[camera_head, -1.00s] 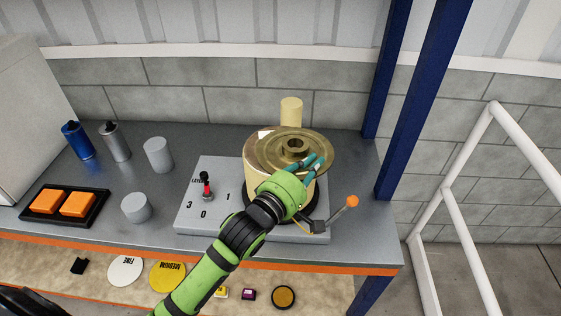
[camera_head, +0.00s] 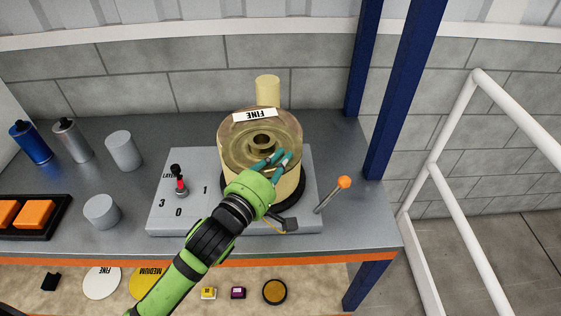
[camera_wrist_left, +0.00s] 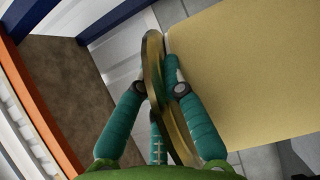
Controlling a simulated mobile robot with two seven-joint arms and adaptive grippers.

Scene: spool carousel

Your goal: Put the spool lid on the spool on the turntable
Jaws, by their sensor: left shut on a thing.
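The spool lid (camera_head: 235,150) is a brass-coloured disc with a raised hub. In the head view it covers most of the top of the tan spool (camera_head: 232,178), which stands on the dark turntable (camera_head: 292,198). My left gripper (camera_head: 276,157) is shut on the lid's front right edge. In the left wrist view the lid (camera_wrist_left: 153,55) shows nearly edge-on between the teal fingers (camera_wrist_left: 160,88), beside the spool (camera_wrist_left: 250,80). Whether the lid touches the spool all round is unclear. My right gripper is out of view.
A white FINE label (camera_head: 254,115) shows at the lid's back edge. A tan post (camera_head: 267,90) stands behind the spool. An orange-knobbed lever (camera_head: 344,183) is at right, a red switch (camera_head: 181,186) at left. Grey cylinders (camera_head: 123,150) stand further left.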

